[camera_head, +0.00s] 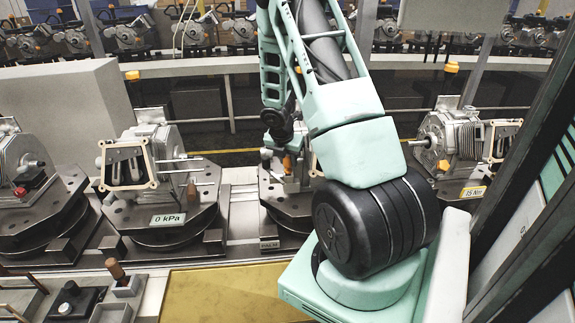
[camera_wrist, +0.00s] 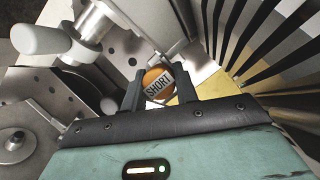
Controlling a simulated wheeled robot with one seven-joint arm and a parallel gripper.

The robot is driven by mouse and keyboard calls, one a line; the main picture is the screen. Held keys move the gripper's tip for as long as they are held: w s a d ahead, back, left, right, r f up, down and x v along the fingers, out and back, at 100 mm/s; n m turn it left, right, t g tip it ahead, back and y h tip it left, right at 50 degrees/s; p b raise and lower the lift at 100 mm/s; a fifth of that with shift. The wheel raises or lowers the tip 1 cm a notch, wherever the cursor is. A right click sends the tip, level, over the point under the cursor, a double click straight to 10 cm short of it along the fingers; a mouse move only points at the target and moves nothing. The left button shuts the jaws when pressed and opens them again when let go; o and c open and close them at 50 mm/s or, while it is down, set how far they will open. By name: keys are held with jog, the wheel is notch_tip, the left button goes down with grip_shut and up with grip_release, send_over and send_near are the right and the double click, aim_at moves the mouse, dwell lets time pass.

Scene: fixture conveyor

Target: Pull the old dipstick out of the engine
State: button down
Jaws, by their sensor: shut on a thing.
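In the wrist view my gripper (camera_wrist: 158,84) has its two black fingers on either side of an orange round dipstick handle (camera_wrist: 158,78), which bears a white band reading "SHORT". The gripper is shut on this handle. The dipstick's shaft is hidden below the handle, so I cannot tell how far it sits in the engine. Engine fins (camera_wrist: 272,48) fan out at the right. In the head view a bit of orange (camera_head: 287,163) shows by the gripper end of my arm, over the middle fixture (camera_head: 288,208); my arm hides most of the engine there.
Engines on fixtures stand to the left (camera_head: 150,160) and right (camera_head: 452,138), close by. A "0 kPa" plate (camera_head: 168,219) marks the left fixture. A yellow mat (camera_head: 215,297) lies in front, with a black box (camera_head: 72,300) at left. Silver engine parts (camera_wrist: 85,35) lie close to the gripper.

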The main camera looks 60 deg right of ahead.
jog(key=shift+r+p, duration=0.6)
jog(key=shift+r, duration=0.05)
dwell(0.3)
jog(key=shift+r+p, duration=2.85)
jog(key=shift+p, duration=0.05)
jog(key=shift+f, duration=0.1)
